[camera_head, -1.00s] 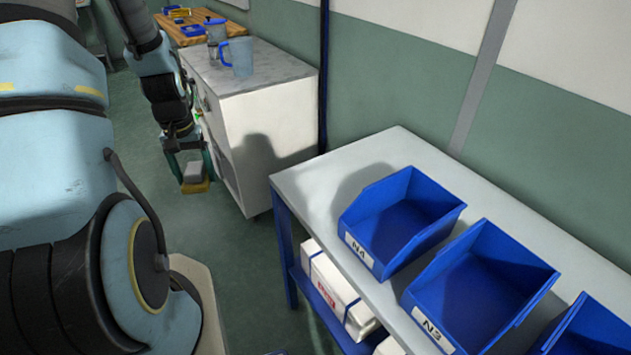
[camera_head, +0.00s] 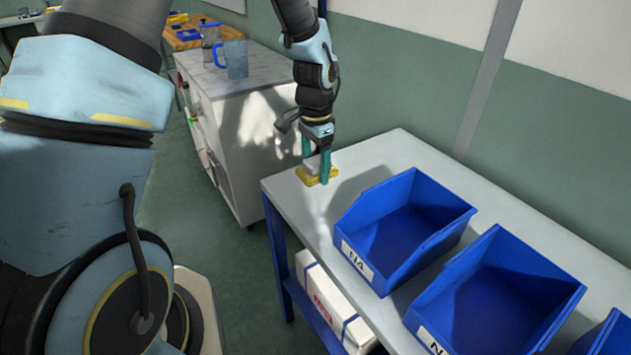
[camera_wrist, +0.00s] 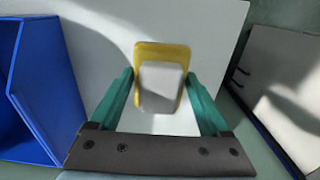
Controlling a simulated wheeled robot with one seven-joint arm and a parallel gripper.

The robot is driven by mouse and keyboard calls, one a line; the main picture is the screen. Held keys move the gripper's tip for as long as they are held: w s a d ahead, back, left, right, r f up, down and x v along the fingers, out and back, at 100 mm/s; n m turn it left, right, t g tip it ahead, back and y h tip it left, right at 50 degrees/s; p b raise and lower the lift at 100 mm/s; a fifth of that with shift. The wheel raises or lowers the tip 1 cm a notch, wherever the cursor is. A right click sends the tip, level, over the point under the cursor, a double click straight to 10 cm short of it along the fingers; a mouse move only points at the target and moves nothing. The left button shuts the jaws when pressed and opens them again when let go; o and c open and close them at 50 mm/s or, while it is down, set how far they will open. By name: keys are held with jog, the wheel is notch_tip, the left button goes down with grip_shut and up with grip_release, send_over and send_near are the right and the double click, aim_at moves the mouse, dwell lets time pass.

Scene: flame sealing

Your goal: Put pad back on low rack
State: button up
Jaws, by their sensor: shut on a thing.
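The pad (camera_head: 310,178) is a yellow block with a grey top piece. My gripper (camera_head: 319,176) points down and is shut on the pad, a green finger on either side. The pad is at or just above the far left end of the white-topped rack (camera_head: 355,170); I cannot tell whether it touches the surface. In the wrist view the pad (camera_wrist: 161,80) shows between the green fingers (camera_wrist: 161,97), with the white top (camera_wrist: 100,50) beneath it.
Blue bins (camera_head: 400,230) labelled N4 and N3 stand on the rack to the right. A white box (camera_head: 330,305) lies on its lower shelf. A white cabinet (camera_head: 235,130) with a blue-handled jug (camera_head: 233,60) stands behind left. The top's far left end is otherwise clear.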

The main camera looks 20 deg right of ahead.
aim_at(315, 192)
jog(key=shift+f+p, duration=0.5)
jog(key=shift+f, duration=1.95)
jog(key=shift+f, duration=0.1)
jog(key=o, duration=1.2)
jog(key=shift+c, duration=0.2)
notch_tip(315, 192, up, 12)
jog(key=b, duration=0.2)
jog(key=shift+b, duration=0.4)
jog(key=s+a+r+n, duration=0.1)
jog(key=a+n, duration=0.6)
jog(key=a, duration=0.8)
jog(key=s+a+r+n+t, duration=0.1)
jog(key=s+a+n, duration=0.2)
jog(key=a+n, duration=0.4)
jog(key=a, duration=0.8)
jog(key=shift+n+t, duration=0.3)
jog(key=shift+n, duration=0.1)
jog(key=shift+r, duration=0.1)
